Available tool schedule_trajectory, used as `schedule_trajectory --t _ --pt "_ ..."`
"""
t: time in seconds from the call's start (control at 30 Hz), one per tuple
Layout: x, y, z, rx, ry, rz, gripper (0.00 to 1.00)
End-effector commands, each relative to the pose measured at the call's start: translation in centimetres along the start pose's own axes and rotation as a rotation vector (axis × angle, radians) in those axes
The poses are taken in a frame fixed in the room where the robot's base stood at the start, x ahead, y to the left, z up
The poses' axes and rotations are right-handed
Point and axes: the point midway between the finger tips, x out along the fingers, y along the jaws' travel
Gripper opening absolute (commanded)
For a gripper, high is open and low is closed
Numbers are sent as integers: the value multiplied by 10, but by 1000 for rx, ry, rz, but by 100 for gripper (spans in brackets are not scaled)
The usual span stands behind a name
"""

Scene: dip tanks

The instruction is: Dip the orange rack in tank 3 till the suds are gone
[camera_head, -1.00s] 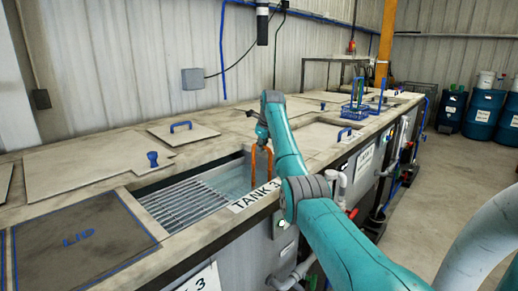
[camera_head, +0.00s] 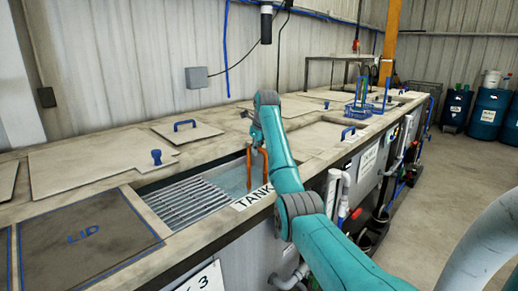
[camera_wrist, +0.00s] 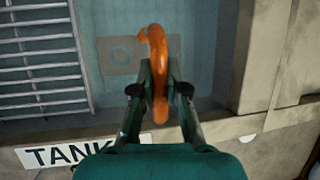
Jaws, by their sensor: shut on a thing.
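The orange rack (camera_head: 249,165) shows as upright orange bars at the right end of the open tank (camera_head: 232,180), behind the TANK sign (camera_head: 252,197). Its lower part is hidden by the tank edge and my arm. My gripper (camera_head: 256,138) is above it, shut on its top. In the wrist view, the fingers of my gripper (camera_wrist: 161,92) close on the orange rack's handle (camera_wrist: 158,65), over bluish liquid (camera_wrist: 200,35). I see no clear suds on the rack. The sign's number is covered by my arm.
A metal grating (camera_head: 182,202) covers the tank's left part. A dark lid (camera_head: 85,235) lies at the front left. A blue rack (camera_head: 358,112) stands farther along the line. Pale lids with blue handles lie behind and to the right.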

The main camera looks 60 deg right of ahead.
Motion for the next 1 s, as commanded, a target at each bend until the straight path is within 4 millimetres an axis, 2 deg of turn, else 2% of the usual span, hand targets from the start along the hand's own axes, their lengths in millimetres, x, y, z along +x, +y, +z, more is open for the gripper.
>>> schedule_trajectory --t 0.17,0.53,0.83,1.0 --pt "-3 -3 1 0 -4 -3 0" --pt "0 -23 0 0 -4 -3 0" --pt "0 -24 0 -1 -5 -3 0" --pt "-10 -27 2 -2 -7 -5 0"
